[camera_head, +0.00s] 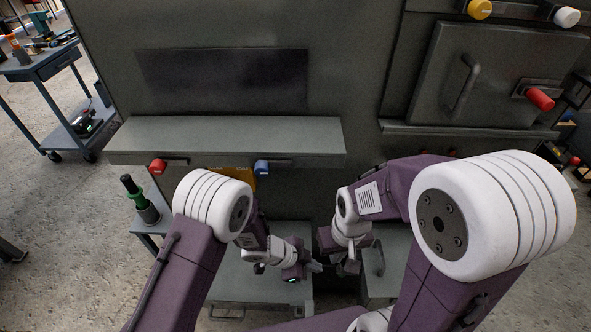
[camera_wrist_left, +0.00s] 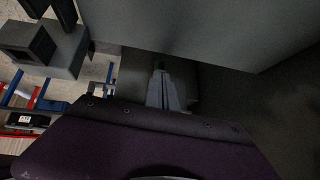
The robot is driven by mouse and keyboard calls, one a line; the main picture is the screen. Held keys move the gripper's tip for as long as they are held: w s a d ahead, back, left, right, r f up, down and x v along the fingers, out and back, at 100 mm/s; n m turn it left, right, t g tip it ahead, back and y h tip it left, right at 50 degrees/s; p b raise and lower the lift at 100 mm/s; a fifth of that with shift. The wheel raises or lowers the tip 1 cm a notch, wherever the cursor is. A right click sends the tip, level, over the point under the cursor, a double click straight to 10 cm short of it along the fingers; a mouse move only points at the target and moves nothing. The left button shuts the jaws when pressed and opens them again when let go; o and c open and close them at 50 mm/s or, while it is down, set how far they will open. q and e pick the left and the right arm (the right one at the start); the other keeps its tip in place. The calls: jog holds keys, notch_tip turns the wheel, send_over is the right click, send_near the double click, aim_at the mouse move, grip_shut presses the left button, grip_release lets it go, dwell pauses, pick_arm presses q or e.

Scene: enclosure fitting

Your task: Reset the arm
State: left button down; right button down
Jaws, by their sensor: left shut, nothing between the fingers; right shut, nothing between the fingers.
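In the head view my left arm comes in from the left and bends down in front of the grey enclosure. Its gripper (camera_head: 315,267) is shut and empty, low in front of the enclosure. In the left wrist view the left gripper's fingers (camera_wrist_left: 160,70) are together with nothing between them. My right arm comes in from the right and folds inward. Its gripper (camera_head: 347,269) is small and partly hidden by its own wrist, shut and empty, just to the right of the left one.
The grey enclosure (camera_head: 350,60) fills the back, with a protruding ledge (camera_head: 230,132) carrying red (camera_head: 158,166) and blue (camera_head: 262,167) knobs. A handled door (camera_head: 495,70) is at upper right. A green-black bottle-shaped object (camera_head: 140,200) stands on a side shelf. A tool cart (camera_head: 45,65) is far left.

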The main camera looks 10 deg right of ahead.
pick_arm(q)
jog(key=w+a+r+n+t+y+p, duration=0.3)
jog(key=w+a+r+n, duration=0.2)
jog(key=w+a+r, duration=0.3)
jog(key=a+r+n+t+y+p, duration=0.1)
jog(key=a+r+n+y, duration=0.15)
jog(key=a, duration=0.55)
jog(key=a+r+n+y+p, duration=0.1)
jog(key=a+r+n, duration=0.3)
jog(key=a, duration=0.3)
jog(key=s+a+r+n+g+p, duration=0.1)
jog(key=s+a+r+n, duration=0.2)
jog(key=s, duration=0.3)
jog(key=s+a+r+n+g+p, duration=0.2)
jog(key=s+a+r+n, duration=0.2)
jog(key=s+a+n, duration=0.1)
jog(key=shift+s+a+n+y, duration=0.35)
jog(key=shift+s+n+y, duration=0.1)
jog(key=shift+s+n, duration=0.15)
